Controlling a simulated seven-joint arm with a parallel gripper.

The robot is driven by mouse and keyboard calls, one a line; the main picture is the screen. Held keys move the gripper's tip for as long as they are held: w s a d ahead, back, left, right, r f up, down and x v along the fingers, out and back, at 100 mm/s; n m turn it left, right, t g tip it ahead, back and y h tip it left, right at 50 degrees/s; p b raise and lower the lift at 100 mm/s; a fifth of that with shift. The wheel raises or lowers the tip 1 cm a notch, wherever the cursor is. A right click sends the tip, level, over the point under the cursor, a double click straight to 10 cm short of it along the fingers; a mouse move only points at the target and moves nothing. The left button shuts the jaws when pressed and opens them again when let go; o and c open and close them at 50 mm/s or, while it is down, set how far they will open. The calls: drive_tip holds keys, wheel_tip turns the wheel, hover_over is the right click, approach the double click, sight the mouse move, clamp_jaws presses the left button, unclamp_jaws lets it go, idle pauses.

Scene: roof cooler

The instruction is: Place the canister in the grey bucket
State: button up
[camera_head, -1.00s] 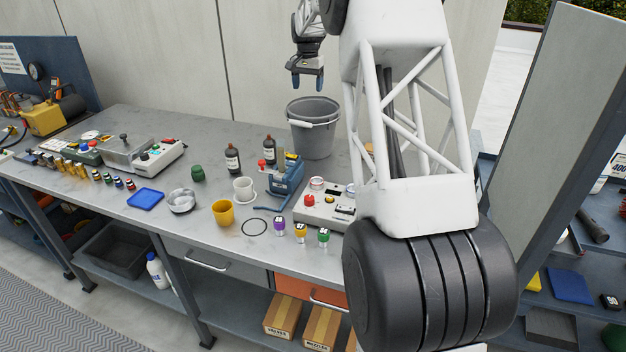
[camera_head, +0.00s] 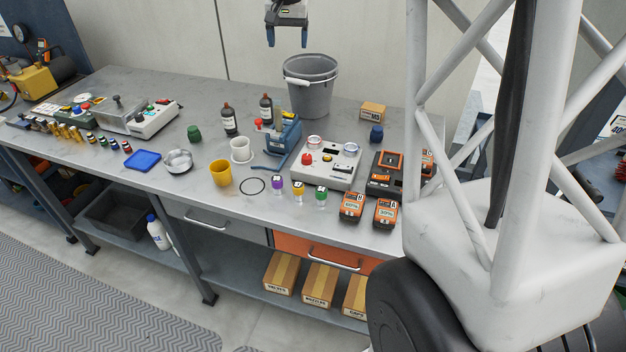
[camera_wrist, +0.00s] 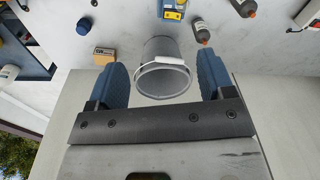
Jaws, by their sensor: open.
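The grey bucket (camera_head: 309,97) stands upright at the back of the bench, its white handle hanging at the near side. In the wrist view the bucket (camera_wrist: 163,58) shows between my fingers, its mouth toward me; I make out nothing inside. My gripper (camera_head: 285,36) is open and empty, fingers pointing down, above and slightly left of the bucket in the head view. It also shows in the wrist view (camera_wrist: 163,78). Which thing is the canister is unclear: a small dark green container (camera_head: 193,133) stands left of the bottles, and a dark blue one (camera_head: 376,133) stands right of the bucket.
Two dark bottles (camera_head: 229,121) and a blue device (camera_head: 283,137) stand near the bucket. A small cardboard box (camera_head: 373,111) lies right of it. A yellow cup (camera_head: 221,173), a control box (camera_head: 328,163) and battery packs (camera_head: 352,206) fill the front. Bare bench lies behind the green container.

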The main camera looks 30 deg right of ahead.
drive_tip(key=s+a+n, duration=0.2)
drive_tip(key=s+a, duration=0.3)
drive_tip(key=s, duration=0.6)
drive_tip(key=s+a+n, duration=0.1)
drive_tip(key=s+a, duration=0.4)
drive_tip(key=s, duration=0.6)
drive_tip(key=s+a+f+n, duration=0.1)
drive_tip(key=s+f, duration=0.3)
drive_tip(key=s, duration=0.6)
drive_tip(key=s+a+f+n+t, duration=0.1)
drive_tip(key=s+a+f, duration=0.2)
drive_tip(key=s, duration=0.8)
wheel_tip(320, 180, down, 3)
drive_tip(key=shift+r+n+t, duration=0.2)
drive_tip(key=shift+n+t, duration=0.1)
drive_tip(key=shift+n, duration=0.1)
